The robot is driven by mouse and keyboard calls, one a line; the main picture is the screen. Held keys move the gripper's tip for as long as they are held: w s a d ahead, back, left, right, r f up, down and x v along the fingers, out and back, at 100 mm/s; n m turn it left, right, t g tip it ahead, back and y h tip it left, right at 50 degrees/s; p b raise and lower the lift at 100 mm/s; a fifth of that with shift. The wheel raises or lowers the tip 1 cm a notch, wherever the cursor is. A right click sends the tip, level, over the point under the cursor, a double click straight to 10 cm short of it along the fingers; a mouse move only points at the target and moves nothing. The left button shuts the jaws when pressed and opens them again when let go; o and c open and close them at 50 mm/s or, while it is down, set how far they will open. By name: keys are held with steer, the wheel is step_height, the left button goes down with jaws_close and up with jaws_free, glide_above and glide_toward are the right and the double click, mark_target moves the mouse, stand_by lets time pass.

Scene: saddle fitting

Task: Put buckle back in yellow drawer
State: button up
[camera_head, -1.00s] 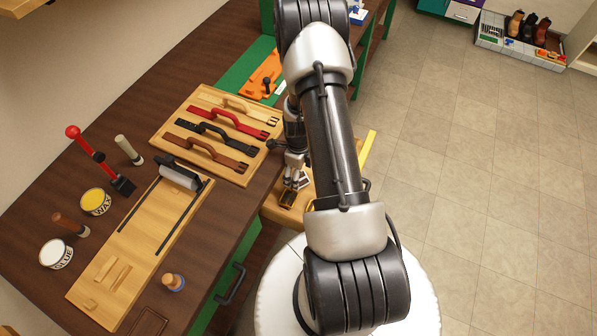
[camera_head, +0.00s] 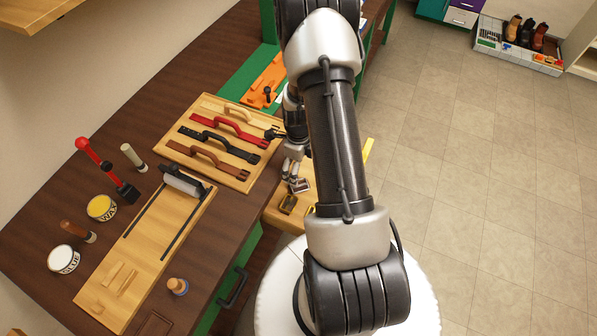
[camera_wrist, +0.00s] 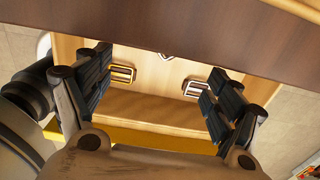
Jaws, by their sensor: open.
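The drawer (camera_head: 275,213) is pulled out from under the bench, with a wooden inside and a yellow front edge (camera_head: 367,150). A gold buckle (camera_wrist: 122,74) lies in it, and it also shows in the head view (camera_head: 288,204). A silver buckle (camera_wrist: 195,88) lies in it to the right, and another silver buckle (camera_wrist: 167,57) is partly hidden by the bench edge. My gripper (camera_wrist: 159,66) is open and empty above the drawer, its fingers on either side of the buckles. In the head view my gripper (camera_head: 292,170) is partly hidden by my arm.
The bench edge (camera_wrist: 190,25) runs close across the top of the wrist view. A strap board (camera_head: 170,151) with several straps lies on the bench beside my arm. Wax (camera_head: 101,208) and glue (camera_head: 63,259) tins stand at left.

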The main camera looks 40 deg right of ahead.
steer(key=a+r+n+t, duration=0.1)
steer(key=a+r+n, duration=0.35)
steer(key=r, duration=0.55)
steer(key=a+r+n, duration=0.4)
steer(key=r+n, duration=0.2)
steer(key=r, duration=0.3)
steer(key=a+r+n+t, duration=0.1)
steer(key=a+r+n, duration=0.35)
steer(key=r, duration=0.55)
steer(key=s+a+r+n+t, duration=0.1)
steer(key=s+a+r+n, duration=0.3)
steer(key=s+n, duration=0.3)
steer(key=s+a+r+n+t, duration=0.1)
steer(key=s+a+r+n, duration=0.4)
steer(key=n, duration=0.4)
steer(key=shift+s+r+n+t+p, duration=0.3)
steer(key=shift+s+r+p, duration=0.15)
steer(key=shift+s, duration=0.65)
steer(key=shift+a, duration=0.1)
